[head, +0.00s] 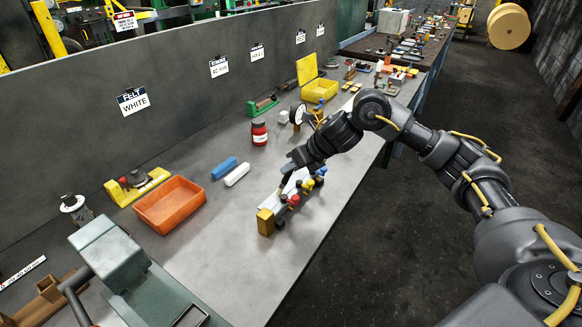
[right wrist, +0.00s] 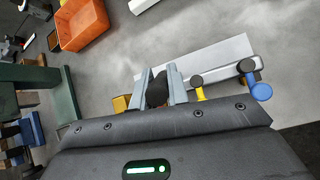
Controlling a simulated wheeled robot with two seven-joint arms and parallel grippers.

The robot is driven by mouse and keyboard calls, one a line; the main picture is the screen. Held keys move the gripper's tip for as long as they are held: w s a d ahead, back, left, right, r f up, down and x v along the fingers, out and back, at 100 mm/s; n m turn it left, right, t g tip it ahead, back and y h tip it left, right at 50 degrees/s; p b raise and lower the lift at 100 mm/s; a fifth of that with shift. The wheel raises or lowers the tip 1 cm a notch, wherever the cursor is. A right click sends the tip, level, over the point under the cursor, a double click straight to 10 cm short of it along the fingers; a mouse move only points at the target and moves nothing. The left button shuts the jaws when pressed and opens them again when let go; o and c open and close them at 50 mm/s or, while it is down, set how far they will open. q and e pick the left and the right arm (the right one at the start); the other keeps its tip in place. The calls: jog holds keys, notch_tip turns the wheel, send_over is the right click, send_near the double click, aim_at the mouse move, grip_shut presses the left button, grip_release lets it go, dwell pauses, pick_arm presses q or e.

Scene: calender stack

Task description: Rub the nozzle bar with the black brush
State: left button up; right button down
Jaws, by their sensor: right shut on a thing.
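The nozzle bar (head: 266,221) lies on the grey bench, with yellow end blocks and a row of red, yellow and blue knobs. It also shows in the right wrist view as a pale bar (right wrist: 222,75) with yellow and blue knobs. My right gripper (head: 287,172) is low over the bar, pointing down. In the right wrist view its fingers (right wrist: 162,88) are shut on a black thing, seemingly the black brush (right wrist: 157,91). Its lower end is hidden, so I cannot tell whether it touches the bar. My left gripper is not in view.
An orange tray (head: 170,206), a blue block (head: 224,167) and a white block (head: 237,175) lie left of the bar. A red jar (head: 259,132) stands behind. A green-grey machine (head: 108,255) is at front left. The bench's right edge is close to the bar.

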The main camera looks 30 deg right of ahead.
jog(key=shift+w+d+b, duration=0.2)
jog(key=shift+w+d, duration=0.1)
jog(key=shift+d, duration=0.25)
jog(key=shift+w+d+b, duration=0.2)
jog(key=shift+w+d, duration=0.05)
jog(key=shift+d, duration=0.25)
jog(key=shift+w+d+b, duration=0.2)
jog(key=shift+w+d, duration=0.05)
jog(key=shift+d, duration=0.2)
jog(key=shift+w+d+b, duration=0.2)
jog(key=shift+d, duration=0.25)
jog(key=shift+w+d+b, duration=0.2)
jog(key=shift+w+d, duration=0.25)
jog(key=shift+d, duration=0.45)
jog(key=shift+w+d+b, duration=0.2)
jog(key=shift+w+d, duration=0.25)
jog(key=shift+d, duration=0.4)
jog(key=shift+r+p, duration=2.35)
jog(key=shift+r, duration=0.65)
